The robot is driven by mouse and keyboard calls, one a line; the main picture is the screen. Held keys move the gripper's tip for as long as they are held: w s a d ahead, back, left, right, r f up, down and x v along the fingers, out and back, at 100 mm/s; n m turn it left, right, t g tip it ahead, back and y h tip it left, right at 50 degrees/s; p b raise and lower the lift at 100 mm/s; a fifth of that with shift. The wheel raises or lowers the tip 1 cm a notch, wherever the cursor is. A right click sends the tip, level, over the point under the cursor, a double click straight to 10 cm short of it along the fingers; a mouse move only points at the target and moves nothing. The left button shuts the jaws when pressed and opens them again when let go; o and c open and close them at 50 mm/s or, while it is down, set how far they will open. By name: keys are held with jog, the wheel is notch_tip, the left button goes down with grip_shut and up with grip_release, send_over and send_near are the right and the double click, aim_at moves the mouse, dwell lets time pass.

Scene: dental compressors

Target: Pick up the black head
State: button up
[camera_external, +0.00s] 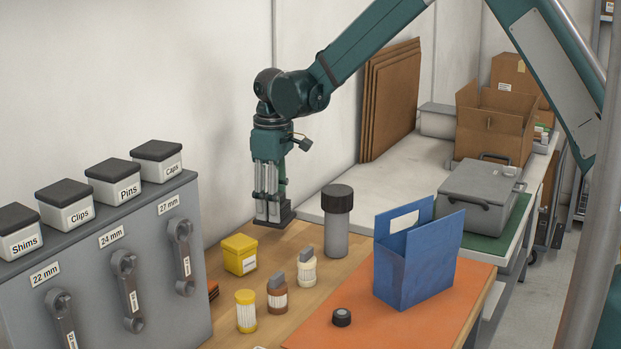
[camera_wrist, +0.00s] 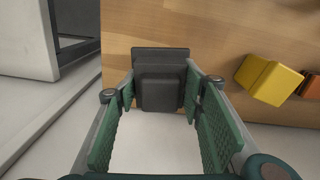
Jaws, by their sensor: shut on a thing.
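My gripper (camera_external: 271,203) points down at the back of the wooden table, left of the grey cylinder. It is shut on a black block-like head (camera_external: 274,217), which shows below the fingertips. In the wrist view my gripper (camera_wrist: 163,92) has its green padded fingers on both sides of the black head (camera_wrist: 160,68). The head has a wide flat part and a narrower part nearer the camera. It shows over the table's edge in that view. I cannot tell exactly how high it is above the table.
A grey cylinder with a black lid (camera_external: 337,225) stands close right. A yellow box (camera_external: 239,254) and several small jars stand in front. A blue carrier (camera_external: 418,262) and a small black cap (camera_external: 341,317) are on the orange mat (camera_external: 400,325). A grey cabinet (camera_external: 95,275) stands left.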

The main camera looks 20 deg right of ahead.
jog(key=shift+r, duration=2.85)
